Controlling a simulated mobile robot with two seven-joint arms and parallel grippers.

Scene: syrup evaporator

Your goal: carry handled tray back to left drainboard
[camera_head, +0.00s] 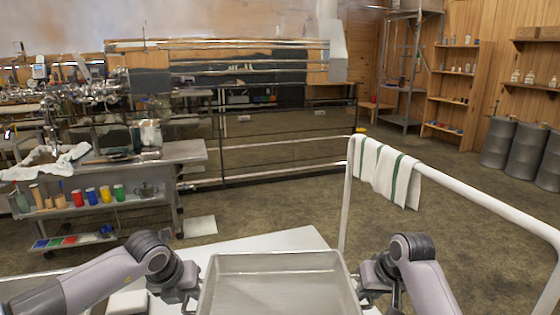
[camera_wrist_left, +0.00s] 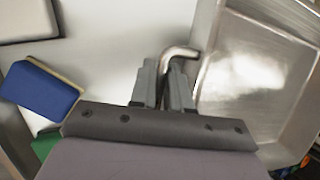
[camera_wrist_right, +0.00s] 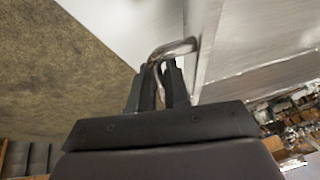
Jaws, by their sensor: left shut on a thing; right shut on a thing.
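A metal handled tray (camera_head: 278,264) is in front of me at the bottom middle of the head view, with one gripper at each side. My left gripper (camera_head: 190,292) is shut on the tray's left handle, a bent metal bar (camera_wrist_left: 180,52) seen in the left wrist view. My right gripper (camera_head: 364,292) is shut on the right handle (camera_wrist_right: 172,50), seen in the right wrist view. The tray looks empty and about level. A pale flat surface (camera_head: 285,240) lies below and beyond it; I cannot tell whether the tray touches it.
A blue sponge (camera_wrist_left: 40,90) and a green item lie left of the tray. A white rail (camera_head: 470,195) with a striped towel (camera_head: 385,172) stands on the right. A steel cart (camera_head: 160,160) with colored cups is at the left. Open floor lies beyond.

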